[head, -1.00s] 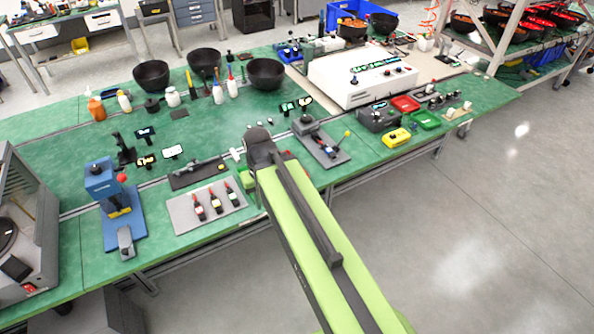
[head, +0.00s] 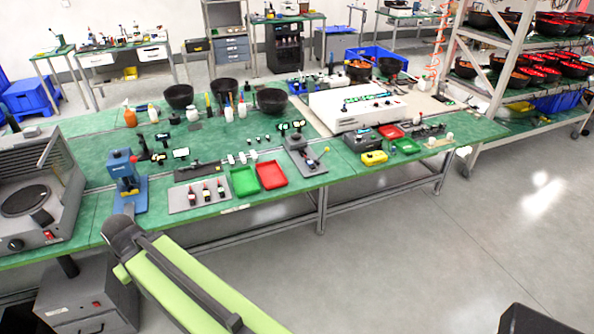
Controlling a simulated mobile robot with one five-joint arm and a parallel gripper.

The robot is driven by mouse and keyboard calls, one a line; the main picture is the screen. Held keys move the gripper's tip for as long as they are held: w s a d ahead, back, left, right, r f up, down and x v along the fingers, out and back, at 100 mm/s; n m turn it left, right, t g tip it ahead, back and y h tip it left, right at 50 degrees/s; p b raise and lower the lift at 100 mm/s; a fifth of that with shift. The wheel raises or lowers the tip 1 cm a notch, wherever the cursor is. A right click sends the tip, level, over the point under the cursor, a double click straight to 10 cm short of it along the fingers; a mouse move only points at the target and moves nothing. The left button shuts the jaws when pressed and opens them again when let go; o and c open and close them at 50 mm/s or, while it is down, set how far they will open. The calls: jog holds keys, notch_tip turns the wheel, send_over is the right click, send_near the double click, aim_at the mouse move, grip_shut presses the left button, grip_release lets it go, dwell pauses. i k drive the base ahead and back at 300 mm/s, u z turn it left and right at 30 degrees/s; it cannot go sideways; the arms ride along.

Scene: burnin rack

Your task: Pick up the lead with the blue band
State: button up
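Three small dark leads with red parts lie side by side on a grey plate (head: 178,204) near the front edge of the green bench: a left one (head: 192,195), a middle one (head: 206,192) and a right one (head: 220,188). Their bands are too small for me to tell which is blue. My green arm reaches up from the bottom, its dark joint in front of the bench, left of and below the plate. My gripper does not show in this view.
A green tray (head: 244,182) and a red tray (head: 271,175) stand right of the plate. A blue press (head: 123,168) stands left of it, and a grey machine (head: 40,190) farther left. Black bowls (head: 271,101) stand behind.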

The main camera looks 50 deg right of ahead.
aim_at(311, 165)
jog(key=z, duration=0.45)
jog(key=i, duration=2.05)
jog(key=z, duration=0.6)
jog(key=k, duration=0.8)
jog(key=z, duration=0.15)
jog(key=i, duration=0.85)
jog(key=u, duration=0.1)
